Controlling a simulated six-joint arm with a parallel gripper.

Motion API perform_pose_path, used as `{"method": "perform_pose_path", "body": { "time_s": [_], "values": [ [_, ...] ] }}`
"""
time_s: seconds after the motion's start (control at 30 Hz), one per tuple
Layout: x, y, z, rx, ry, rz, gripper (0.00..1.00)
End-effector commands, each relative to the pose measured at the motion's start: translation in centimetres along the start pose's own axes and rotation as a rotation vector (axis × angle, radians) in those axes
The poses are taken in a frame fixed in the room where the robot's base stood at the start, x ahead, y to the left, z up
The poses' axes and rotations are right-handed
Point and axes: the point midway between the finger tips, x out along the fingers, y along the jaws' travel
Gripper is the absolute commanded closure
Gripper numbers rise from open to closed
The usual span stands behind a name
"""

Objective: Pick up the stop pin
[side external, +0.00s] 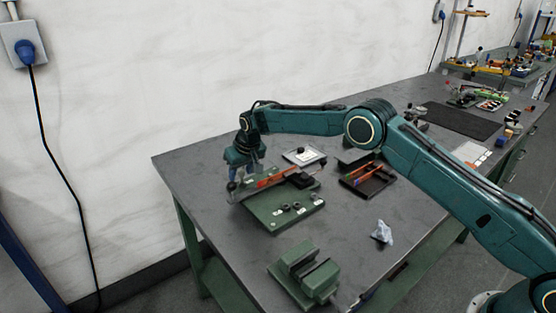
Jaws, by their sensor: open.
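My gripper (246,174) points down over the far left end of a green fixture plate (268,216) on the bench. It is open, and nothing clear shows between its fingers. A small dark round-topped piece (232,187) stands at the plate's left corner, close beside the fingers; I cannot tell whether they touch. Several small dark parts (285,207) sit on the plate's near right part. I cannot tell for sure which small part is the stop pin. An orange-red strip (277,176) lies along the plate's back edge, running to a black block (302,180).
A dark tray (380,192) holds orange-handled tools to the right. A white square pad (315,157) with a black knob lies behind the plate. A green vise (305,272) stands at the front, and a crumpled pale cloth (381,232) lies right of it. The bench's left corner is clear.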

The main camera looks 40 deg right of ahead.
Motion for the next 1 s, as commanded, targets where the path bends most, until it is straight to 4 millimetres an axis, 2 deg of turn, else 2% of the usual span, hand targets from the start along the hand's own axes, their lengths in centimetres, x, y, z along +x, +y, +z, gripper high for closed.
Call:
{"method": "perform_pose_path", "body": {
  "time_s": [0.17, 0.3, 0.4, 0.77, 1.0],
  "values": [
    [0.0, 0.0, 0.0, 0.000, 0.000, 0.000, 0.56],
    [0.0, 0.0, 0.0, 0.000, 0.000, 0.000, 0.83],
    [0.0, 0.0, 0.0, 0.000, 0.000, 0.000, 1.00],
    [-0.3, 0.0, -0.1, 0.000, 0.001, 0.000, 1.00],
    [-2.1, 0.0, -0.9, 0.000, 0.003, 0.000, 1.00]
  ]
}}
